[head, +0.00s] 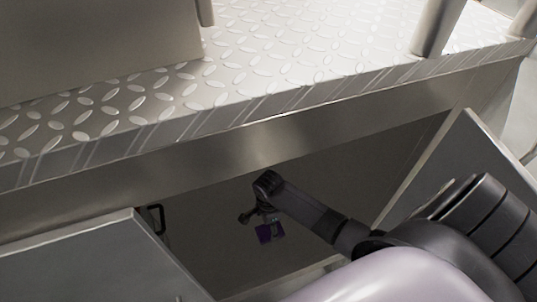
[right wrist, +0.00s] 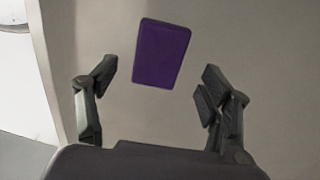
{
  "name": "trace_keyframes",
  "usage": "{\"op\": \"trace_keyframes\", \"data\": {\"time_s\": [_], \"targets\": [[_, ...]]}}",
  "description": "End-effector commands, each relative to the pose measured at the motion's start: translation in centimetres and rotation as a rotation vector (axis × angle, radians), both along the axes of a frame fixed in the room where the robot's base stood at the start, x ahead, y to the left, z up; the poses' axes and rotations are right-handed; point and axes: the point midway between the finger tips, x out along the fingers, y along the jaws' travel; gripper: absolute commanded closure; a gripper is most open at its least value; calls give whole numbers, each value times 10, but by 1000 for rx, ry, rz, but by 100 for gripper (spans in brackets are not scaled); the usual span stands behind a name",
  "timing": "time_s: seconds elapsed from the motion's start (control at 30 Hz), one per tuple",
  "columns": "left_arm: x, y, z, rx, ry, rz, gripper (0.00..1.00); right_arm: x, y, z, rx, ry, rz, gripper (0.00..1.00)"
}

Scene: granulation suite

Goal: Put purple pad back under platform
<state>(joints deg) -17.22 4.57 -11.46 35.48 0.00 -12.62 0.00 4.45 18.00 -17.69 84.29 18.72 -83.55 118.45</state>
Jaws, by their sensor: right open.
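The purple pad (head: 265,234) is inside the dark opening under the platform (head: 270,140). In the right wrist view the pad (right wrist: 161,53) shows as a flat purple block against a plain grey-beige surface. My right gripper (head: 262,220) reaches into the opening and is right by the pad. In the right wrist view its fingers (right wrist: 160,74) are spread wide, with the pad between and just beyond the tips, touching neither. The gripper is empty. In the head view it partly covers the pad. My left gripper is not in view.
An open grey door panel (head: 90,262) with a black handle (head: 157,219) stands left of the opening. Another grey panel (head: 455,165) stands at the right, near my arm. The platform's steel front edge (head: 260,145) runs above my gripper. A pale wall edge (right wrist: 45,70) shows at left in the wrist view.

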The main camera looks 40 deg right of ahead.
Motion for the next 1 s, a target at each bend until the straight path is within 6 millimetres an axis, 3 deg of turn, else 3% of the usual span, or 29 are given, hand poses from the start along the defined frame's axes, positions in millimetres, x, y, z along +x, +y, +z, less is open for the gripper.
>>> {"op": "trace_keyframes", "data": {"time_s": [0.1, 0.33, 0.83, 1.0], "targets": [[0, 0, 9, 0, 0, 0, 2, 1, 0, 30, 1, -3, 0, 27], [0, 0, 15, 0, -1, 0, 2, 0, 0, 62, 0, -1, 0, 27], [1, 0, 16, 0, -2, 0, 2, -2, 1, 69, 2, -1, 18, 27], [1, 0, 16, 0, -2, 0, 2, -18, 14, 73, 10, -32, 228, 27]]}}
